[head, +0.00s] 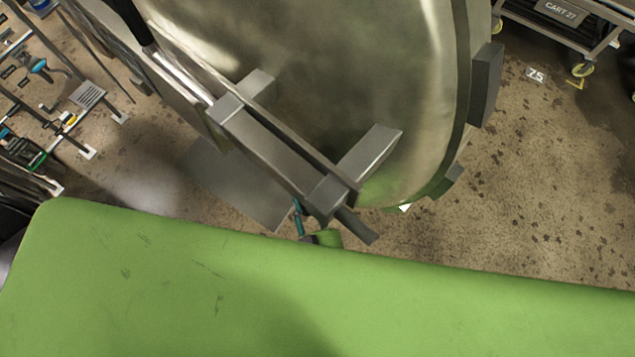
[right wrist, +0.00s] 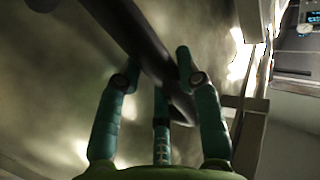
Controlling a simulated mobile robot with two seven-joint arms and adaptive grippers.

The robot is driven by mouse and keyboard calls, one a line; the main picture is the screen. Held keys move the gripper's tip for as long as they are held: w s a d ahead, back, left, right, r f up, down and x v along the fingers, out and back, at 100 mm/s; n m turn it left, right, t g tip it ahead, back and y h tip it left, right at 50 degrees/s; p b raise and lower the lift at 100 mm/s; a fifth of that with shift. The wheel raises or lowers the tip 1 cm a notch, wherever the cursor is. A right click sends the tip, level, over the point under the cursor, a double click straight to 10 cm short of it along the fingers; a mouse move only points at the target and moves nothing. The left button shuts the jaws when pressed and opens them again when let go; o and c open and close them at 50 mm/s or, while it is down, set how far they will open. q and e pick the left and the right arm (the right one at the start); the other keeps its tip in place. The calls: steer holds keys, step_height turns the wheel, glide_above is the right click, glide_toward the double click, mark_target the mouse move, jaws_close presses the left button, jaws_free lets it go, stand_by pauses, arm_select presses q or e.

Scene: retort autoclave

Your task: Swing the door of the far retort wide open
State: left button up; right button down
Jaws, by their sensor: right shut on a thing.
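The retort door (head: 370,60) is a large round metal disc filling the upper middle of the head view. A grey handle frame (head: 275,150) with brackets stands across its face, and a dark bar end (head: 357,226) sticks out at its lower end. In the right wrist view the dark bar (right wrist: 135,30) runs between the teal fingers of my right gripper (right wrist: 156,65), which is shut on it, with the door's metal face behind. In the head view only a bit of teal finger (head: 299,217) shows beside the frame. My left gripper is out of view.
A cart (head: 560,22) labelled CART 27 stands at the upper right. A rack with tools (head: 38,66) is at the upper left. A grey plate (head: 235,180) lies low behind the handle frame. Speckled floor (head: 540,180) is clear to the right of the door.

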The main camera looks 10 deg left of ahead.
steer(key=shift+s, duration=0.1)
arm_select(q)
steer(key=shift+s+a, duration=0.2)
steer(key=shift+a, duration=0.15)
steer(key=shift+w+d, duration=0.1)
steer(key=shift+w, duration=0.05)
arm_select(e)
steer(key=c, duration=0.9)
jaws_free()
steer(key=shift+w, duration=0.2)
steer(key=shift+o, duration=0.4)
steer(key=shift+s, duration=0.1)
steer(key=v, duration=1.2)
steer(key=shift+a, duration=0.15)
